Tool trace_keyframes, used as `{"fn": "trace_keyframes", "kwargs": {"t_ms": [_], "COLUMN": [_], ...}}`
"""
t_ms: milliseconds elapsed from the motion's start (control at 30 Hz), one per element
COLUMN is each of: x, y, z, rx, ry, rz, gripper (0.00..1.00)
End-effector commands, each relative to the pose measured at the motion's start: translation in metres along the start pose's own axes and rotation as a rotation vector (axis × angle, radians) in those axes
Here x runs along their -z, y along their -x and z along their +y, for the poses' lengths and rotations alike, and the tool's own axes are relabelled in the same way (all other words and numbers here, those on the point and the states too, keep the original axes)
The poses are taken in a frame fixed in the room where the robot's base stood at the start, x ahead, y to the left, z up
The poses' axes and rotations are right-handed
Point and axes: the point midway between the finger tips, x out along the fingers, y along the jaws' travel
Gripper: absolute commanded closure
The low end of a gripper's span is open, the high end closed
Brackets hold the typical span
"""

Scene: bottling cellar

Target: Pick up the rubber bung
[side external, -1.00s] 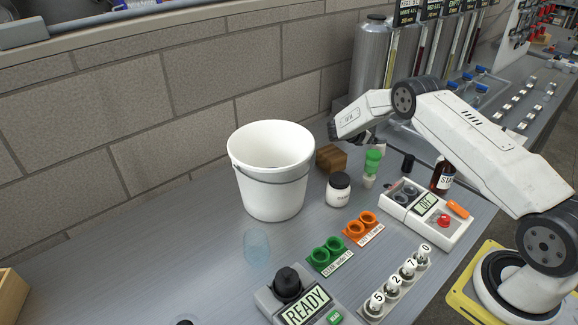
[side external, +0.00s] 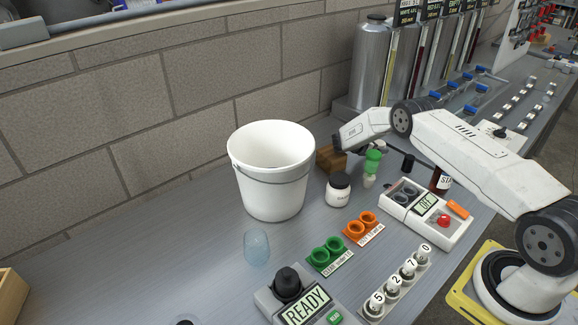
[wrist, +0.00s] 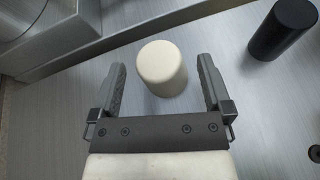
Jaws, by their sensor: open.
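A short, cream, round plug (wrist: 162,68), which looks like the rubber bung, stands on the grey bench in the wrist view. My gripper (wrist: 161,63) is open, with one finger on each side of the plug and a visible gap to each. I cannot tell how high the fingers are above the bench. The plug cannot be made out there.
A black cylinder (wrist: 283,28) stands right of the plug. A brown wooden block (side external: 331,159), a green-topped item (side external: 372,163) and a white jar (side external: 339,190) stand close to my gripper. A white bucket (side external: 272,185) is further left. Steel tanks (side external: 368,65) stand behind.

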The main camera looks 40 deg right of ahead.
Motion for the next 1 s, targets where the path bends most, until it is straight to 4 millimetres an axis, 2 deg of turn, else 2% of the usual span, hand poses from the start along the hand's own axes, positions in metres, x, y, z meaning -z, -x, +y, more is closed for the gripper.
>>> {"fn": "trace_keyframes", "kwargs": {"t_ms": [100,233,800,967,1000], "x": [0.0,0.0,0.0,0.0,0.0], "y": [-0.014,-0.023,-0.025,-0.025,-0.025], "z": [0.0,0.0,0.0,0.0,0.0], "rx": [0.001,0.0,0.0,0.0,0.0], "ry": [0.001,0.001,0.002,0.002,0.001], "rz": [-0.001,-0.001,-0.001,-0.001,-0.001], "gripper": [0.0,0.0,0.0,0.51,0.64]}}
